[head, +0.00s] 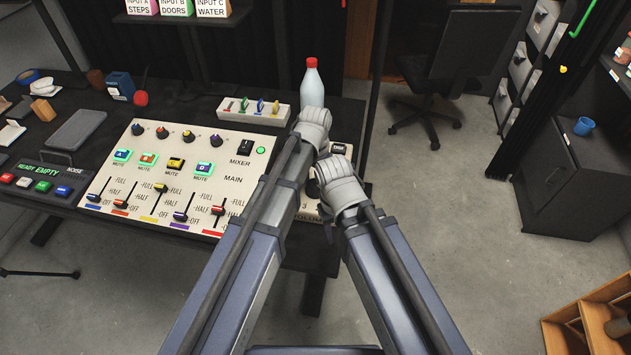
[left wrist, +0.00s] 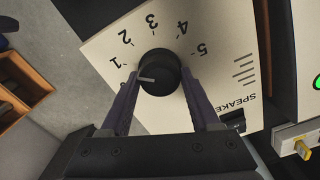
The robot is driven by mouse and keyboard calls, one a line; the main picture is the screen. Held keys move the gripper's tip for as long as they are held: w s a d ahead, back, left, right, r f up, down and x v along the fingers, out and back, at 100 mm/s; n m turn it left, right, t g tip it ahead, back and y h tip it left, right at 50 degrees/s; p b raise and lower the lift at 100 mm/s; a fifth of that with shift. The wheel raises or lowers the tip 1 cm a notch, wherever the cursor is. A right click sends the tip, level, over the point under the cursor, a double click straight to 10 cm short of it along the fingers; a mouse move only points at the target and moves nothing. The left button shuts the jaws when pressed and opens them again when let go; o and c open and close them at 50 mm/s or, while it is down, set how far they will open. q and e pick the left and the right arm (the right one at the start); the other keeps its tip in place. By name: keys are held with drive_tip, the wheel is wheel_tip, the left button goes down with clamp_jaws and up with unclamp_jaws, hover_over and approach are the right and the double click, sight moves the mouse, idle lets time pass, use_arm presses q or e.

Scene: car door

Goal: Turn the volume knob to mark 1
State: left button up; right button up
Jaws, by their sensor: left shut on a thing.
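The black volume knob (left wrist: 165,65) sits on a cream speaker panel (left wrist: 215,45) with marks 1 to 5 in the left wrist view. Its white pointer line points left, towards the side of mark 1. My left gripper (left wrist: 160,76) is shut on the knob, one dark finger on each side. In the head view my left arm's end (head: 313,128) is over the right end of the desk, and the arms hide most of the speaker panel (head: 306,215). My right arm's end (head: 341,182) is close beside it; its fingers are hidden.
The mixer panel (head: 225,168) with sliders and buttons lies left of the arms. A small slider box (head: 240,112) and a bottle (head: 312,85) with a red cap stand behind. A chair (head: 440,75) and cabinet (head: 570,180) are right, with open floor between.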

sight(315, 184)
idle(0.5)
use_arm(q)
drive_tip(key=o, duration=1.4)
drive_tip(key=shift+c, duration=0.2)
use_arm(e)
drive_tip(key=shift+r, duration=0.1)
use_arm(q)
wheel_tip(315, 184, up, 8)
drive_tip(key=p, duration=0.8)
use_arm(e)
wheel_tip(315, 184, up, 8)
use_arm(q)
drive_tip(key=shift+f, duration=0.1)
use_arm(e)
drive_tip(key=shift+f, duration=0.2)
